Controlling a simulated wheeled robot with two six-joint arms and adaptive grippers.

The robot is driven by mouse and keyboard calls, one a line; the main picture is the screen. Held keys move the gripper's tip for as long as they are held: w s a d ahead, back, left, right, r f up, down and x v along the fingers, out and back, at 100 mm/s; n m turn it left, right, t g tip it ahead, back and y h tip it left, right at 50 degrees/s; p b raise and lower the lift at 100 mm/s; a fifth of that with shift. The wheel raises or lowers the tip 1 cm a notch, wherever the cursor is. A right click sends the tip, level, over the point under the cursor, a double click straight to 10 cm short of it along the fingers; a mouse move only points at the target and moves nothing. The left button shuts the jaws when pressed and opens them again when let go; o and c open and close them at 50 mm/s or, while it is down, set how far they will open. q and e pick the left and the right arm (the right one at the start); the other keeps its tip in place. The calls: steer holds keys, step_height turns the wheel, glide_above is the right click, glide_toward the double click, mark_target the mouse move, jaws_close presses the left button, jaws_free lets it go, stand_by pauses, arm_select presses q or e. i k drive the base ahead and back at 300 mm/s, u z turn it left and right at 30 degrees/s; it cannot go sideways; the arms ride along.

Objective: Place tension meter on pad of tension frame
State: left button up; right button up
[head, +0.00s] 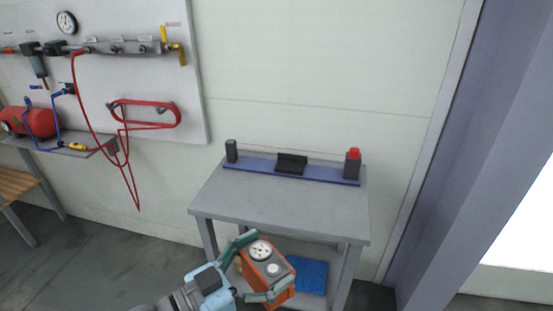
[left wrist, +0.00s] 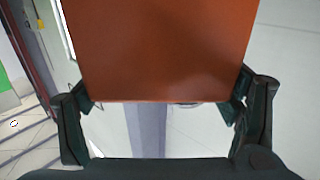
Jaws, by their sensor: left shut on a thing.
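My left gripper (head: 252,268) is shut on the tension meter (head: 264,263), an orange box with a white dial and a round knob on its top face. In the left wrist view the orange body of the meter (left wrist: 160,50) sits between the two dark fingers (left wrist: 160,112). The meter is held in front of the grey table, lower in the picture than its top. The tension frame (head: 255,169) is a blue bar along the table's back edge. A dark pad (head: 291,164) stands at its middle, with nothing on it. My right gripper is not in view.
The grey table (head: 270,205) has a clear top in front of the frame. A black post (head: 231,151) and a red-topped block (head: 352,163) stand at the frame's ends. A blue item (head: 308,275) lies on the lower shelf. A grey column (head: 470,140) rises at right.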

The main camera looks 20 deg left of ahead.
mark_target(290, 164)
steer(key=i, duration=1)
steer(key=z, duration=0.25)
